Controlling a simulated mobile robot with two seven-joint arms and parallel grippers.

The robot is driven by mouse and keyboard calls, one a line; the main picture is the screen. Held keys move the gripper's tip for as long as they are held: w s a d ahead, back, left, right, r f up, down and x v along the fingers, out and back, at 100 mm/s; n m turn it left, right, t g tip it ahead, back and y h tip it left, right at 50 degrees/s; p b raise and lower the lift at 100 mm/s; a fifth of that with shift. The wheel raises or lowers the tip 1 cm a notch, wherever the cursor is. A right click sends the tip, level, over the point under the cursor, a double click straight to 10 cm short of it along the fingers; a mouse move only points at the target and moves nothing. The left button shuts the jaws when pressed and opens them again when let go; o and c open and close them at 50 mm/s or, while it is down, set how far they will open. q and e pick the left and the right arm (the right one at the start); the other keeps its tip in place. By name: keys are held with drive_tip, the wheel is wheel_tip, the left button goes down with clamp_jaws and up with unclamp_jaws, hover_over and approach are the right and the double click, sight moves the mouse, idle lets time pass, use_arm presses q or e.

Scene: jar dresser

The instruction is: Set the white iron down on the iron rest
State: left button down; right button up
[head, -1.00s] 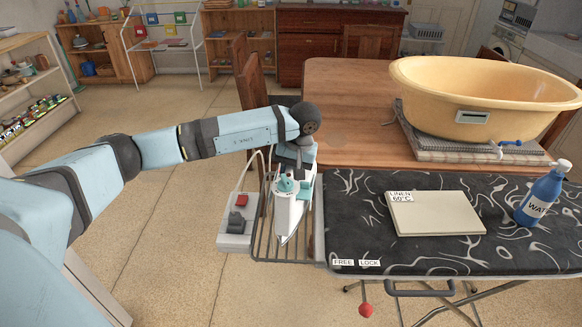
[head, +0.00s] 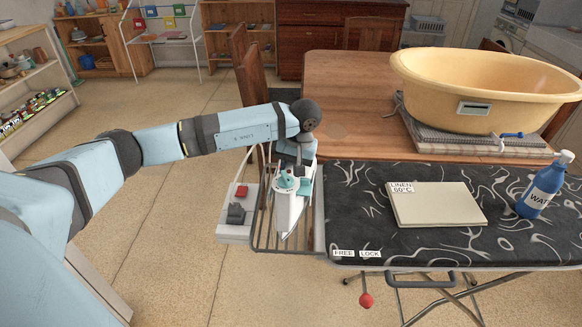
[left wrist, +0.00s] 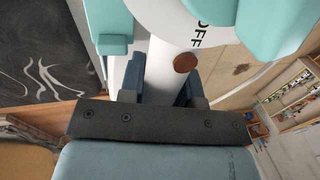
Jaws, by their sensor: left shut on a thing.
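The white iron (head: 290,212) with teal parts is at the wire iron rest (head: 262,240) on the left end of the ironing board. My left gripper (head: 296,172) comes down on it from above and is shut on its handle. In the left wrist view, the gripper's fingers (left wrist: 160,82) close around the white handle, and the iron's body (left wrist: 200,22) shows the word OFF. The iron appears over the rest's bars, nose toward the front; whether its sole touches them I cannot tell. My right gripper is not in view.
A socket box (head: 237,212) with a red switch is fixed at the rest's left. The patterned ironing board (head: 350,225) holds folded linen (head: 435,208) and a blue water bottle (head: 541,190). A yellow tub (head: 490,88) stands on the wooden table behind.

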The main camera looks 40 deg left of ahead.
use_arm(q)
drive_tip(key=shift+f, duration=0.3)
drive_tip(key=c, duration=0.8)
unclamp_jaws()
drive_tip(key=shift+o, duration=0.2)
drive_tip(key=shift+s, duration=0.1)
drive_tip(key=shift+f, duration=0.15)
wheel_tip(320, 180, up, 14)
drive_tip(key=w+d, duration=0.1)
drive_tip(key=d, duration=0.1)
drive_tip(key=shift+d, duration=0.2)
